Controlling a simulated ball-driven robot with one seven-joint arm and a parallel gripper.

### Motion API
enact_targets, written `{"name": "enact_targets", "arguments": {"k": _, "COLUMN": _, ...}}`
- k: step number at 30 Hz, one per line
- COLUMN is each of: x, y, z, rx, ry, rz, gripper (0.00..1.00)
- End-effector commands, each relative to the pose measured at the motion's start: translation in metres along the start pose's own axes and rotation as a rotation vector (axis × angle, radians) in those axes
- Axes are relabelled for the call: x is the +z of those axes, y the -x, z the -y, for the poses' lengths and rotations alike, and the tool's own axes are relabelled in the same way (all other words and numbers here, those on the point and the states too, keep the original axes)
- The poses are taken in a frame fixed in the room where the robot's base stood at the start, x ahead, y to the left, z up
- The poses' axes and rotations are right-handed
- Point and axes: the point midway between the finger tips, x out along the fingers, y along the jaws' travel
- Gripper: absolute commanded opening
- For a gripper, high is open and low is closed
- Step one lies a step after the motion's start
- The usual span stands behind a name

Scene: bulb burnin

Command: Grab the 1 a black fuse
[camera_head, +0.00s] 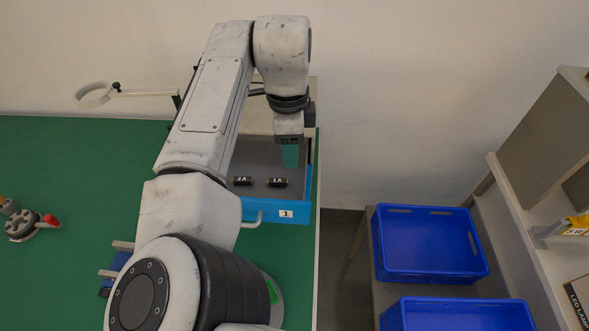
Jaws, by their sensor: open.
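The black fuse marked 1A (278,183) lies in the open blue drawer (262,212), which carries a label with the number 1. Another black fuse marked 2A (242,181) lies to its left in the same drawer. My gripper (290,163) points down over the drawer, just above and behind the 1A fuse in the picture. It is open, and nothing shows between its fingers. Its fingertips are small here, and their height above the drawer floor is hard to tell. My arm hides the left part of the drawer.
The drawer stands on a green bench top (60,170). A ring on an arm (93,95) stands at the back left. A grey round device with a red handle (30,226) lies at far left. Blue crates (430,270) and a shelf (520,215) stand at right.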

Motion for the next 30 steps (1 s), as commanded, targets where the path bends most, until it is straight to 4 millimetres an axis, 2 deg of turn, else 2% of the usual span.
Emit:
{"name": "enact_targets", "arguments": {"k": 1, "x": 0.015, "y": 0.009, "z": -0.002, "rx": 0.006, "ry": 0.004, "rz": 0.014, "gripper": 0.47}}
{"name": "enact_targets", "arguments": {"k": 3, "x": 0.026, "y": 0.015, "z": -0.003, "rx": 0.011, "ry": 0.003, "rz": 0.023, "gripper": 0.47}}
{"name": "enact_targets", "arguments": {"k": 7, "x": 0.032, "y": 0.012, "z": -0.005, "rx": 0.016, "ry": 0.002, "rz": 0.026, "gripper": 0.47}}
{"name": "enact_targets", "arguments": {"k": 18, "x": 0.033, "y": -0.033, "z": -0.005, "rx": 0.014, "ry": 0.002, "rz": 0.026, "gripper": 0.47}}
{"name": "enact_targets", "arguments": {"k": 26, "x": 0.034, "y": -0.045, "z": -0.005, "rx": 0.013, "ry": 0.002, "rz": 0.026, "gripper": 0.47}}
{"name": "enact_targets", "arguments": {"k": 30, "x": 0.037, "y": -0.06, "z": -0.006, "rx": 0.014, "ry": 0.002, "rz": 0.028, "gripper": 0.47}}
